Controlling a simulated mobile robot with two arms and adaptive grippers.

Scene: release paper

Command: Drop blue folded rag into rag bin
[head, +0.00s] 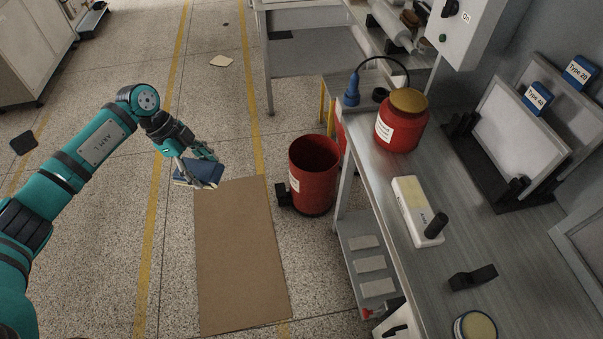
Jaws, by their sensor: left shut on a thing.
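The blue folded rag (203,174) is in my left gripper (193,168), at the left of the head view. The gripper is shut on the rag and holds it out over the floor, by the far end of a brown mat. The rag bin looks to be the red open-topped bin (313,180) on the floor, to the right of the gripper and apart from it. The bin's inside is dark and its floor cannot be seen. My right gripper is not in view.
A brown mat (242,260) lies on the floor left of the bin. A metal workbench (415,270) stands right of the bin, bearing a red container (401,122) with a yellow lid. A small black box (282,194) sits beside the bin. Floor between gripper and bin looks clear.

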